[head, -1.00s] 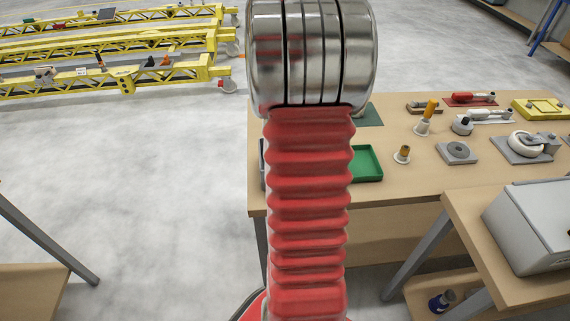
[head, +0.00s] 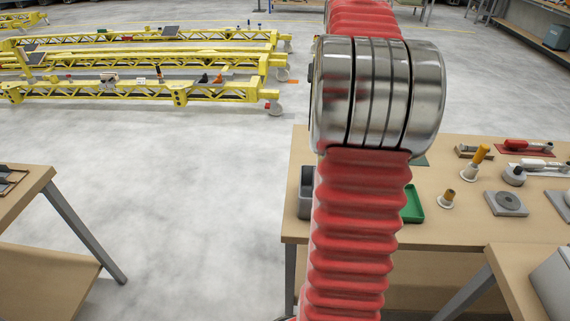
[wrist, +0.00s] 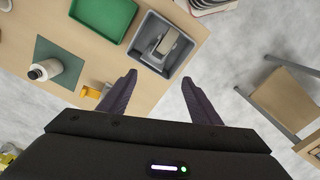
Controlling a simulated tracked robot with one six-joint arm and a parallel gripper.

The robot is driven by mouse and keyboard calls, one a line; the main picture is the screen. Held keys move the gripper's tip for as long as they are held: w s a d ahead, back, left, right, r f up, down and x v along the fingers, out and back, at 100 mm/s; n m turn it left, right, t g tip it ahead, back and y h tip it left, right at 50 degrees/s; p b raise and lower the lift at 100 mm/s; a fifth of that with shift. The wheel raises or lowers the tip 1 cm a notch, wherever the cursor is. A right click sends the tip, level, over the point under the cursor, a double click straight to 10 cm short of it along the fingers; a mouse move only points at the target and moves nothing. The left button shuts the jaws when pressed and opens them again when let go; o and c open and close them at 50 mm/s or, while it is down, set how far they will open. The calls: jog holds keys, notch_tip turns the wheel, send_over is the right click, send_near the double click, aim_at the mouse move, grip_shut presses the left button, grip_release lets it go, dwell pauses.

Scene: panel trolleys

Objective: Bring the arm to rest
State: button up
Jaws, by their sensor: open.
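My gripper (wrist: 160,100) shows in the wrist view with its two dark fingers spread apart and nothing between them. It hangs above the edge of a wooden table, with the floor beyond the right finger. In the head view my red ribbed arm with its silver joint stands upright in front of the table (head: 450,233). The gripper itself is out of the head view.
A grey bin (wrist: 160,45) holding a grey part, a green tray (wrist: 103,16) and a white cylinder on a green mat (wrist: 45,70) are near the gripper. Yellow trolleys (head: 140,88) stand at the back left. Another table (head: 22,183) is at the left, with open floor between.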

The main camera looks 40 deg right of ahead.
dwell(0.3)
jog(key=a+f+m+t+h, duration=0.1)
jog(key=a+f, duration=0.1)
jog(key=a, duration=0.7)
jog(key=a+f+t, duration=0.1)
jog(key=a+f, duration=0.2)
jog(key=a, duration=0.5)
jog(key=s+a+n+t, duration=0.1)
jog(key=s+a+n, duration=0.2)
jog(key=a, duration=0.9)
jog(key=s+a+r+n+t+y, duration=0.1)
jog(key=s+a, duration=0.3)
jog(key=a, duration=0.9)
jog(key=shift+a+n+t, duration=0.15)
jog(key=shift+n+t, duration=0.65)
jog(key=shift+n, duration=0.1)
